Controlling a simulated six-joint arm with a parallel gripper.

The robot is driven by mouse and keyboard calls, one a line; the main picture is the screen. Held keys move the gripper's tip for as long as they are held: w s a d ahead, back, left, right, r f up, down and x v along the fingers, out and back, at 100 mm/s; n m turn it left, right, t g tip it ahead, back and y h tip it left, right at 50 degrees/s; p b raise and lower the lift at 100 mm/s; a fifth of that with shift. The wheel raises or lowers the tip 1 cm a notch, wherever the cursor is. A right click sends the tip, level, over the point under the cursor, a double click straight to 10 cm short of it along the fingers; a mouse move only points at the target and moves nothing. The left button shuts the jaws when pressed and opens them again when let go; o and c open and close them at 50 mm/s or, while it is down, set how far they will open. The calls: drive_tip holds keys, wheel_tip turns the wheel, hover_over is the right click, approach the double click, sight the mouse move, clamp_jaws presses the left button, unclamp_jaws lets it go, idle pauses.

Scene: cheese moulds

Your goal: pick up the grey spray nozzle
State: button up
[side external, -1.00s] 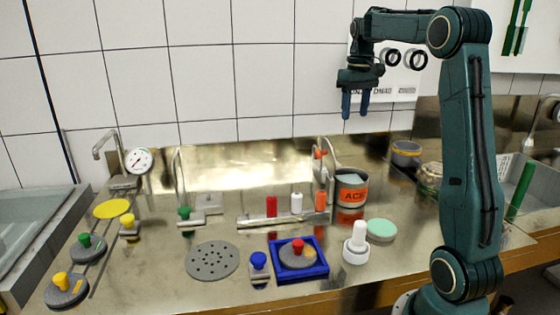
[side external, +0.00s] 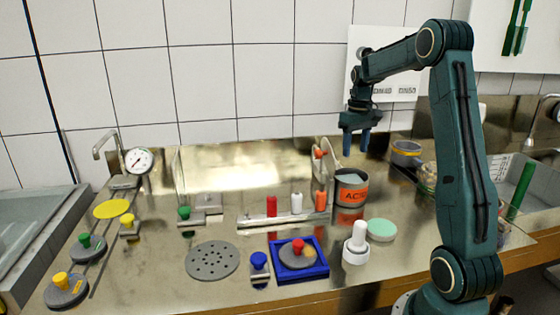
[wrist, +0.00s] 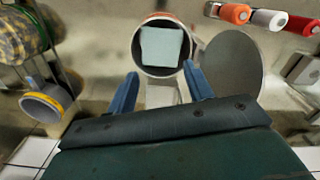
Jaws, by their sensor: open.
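I cannot pick out a grey spray nozzle with certainty in either view. A rail holds a red nozzle-like piece (side external: 271,206), a white one (side external: 296,203) and an orange one (side external: 321,200); they also show at the top right of the wrist view, the orange one (wrist: 236,13) nearest. My gripper (side external: 356,149) is open and empty, pointing down above the back of the bench, over the area of the labelled can (side external: 351,193). In the wrist view its two blue fingers (wrist: 163,90) are apart, with the can's rim (wrist: 160,18) beyond them.
A pale block (wrist: 163,47) sits in the can. A grey round plate (wrist: 232,65) is beside it. A grey perforated disc (side external: 212,260), a blue tray (side external: 301,270) and a white bottle (side external: 356,244) stand in front. A grey container (side external: 405,152) stands at the back right.

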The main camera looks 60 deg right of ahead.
drive_tip(key=shift+f, duration=0.55)
wheel_tip(320, 180, down, 8)
drive_tip(key=shift+r, duration=0.1)
drive_tip(key=shift+f, duration=0.35)
drive_tip(key=shift+w+f, duration=0.15)
drive_tip(key=shift+f, duration=2.45)
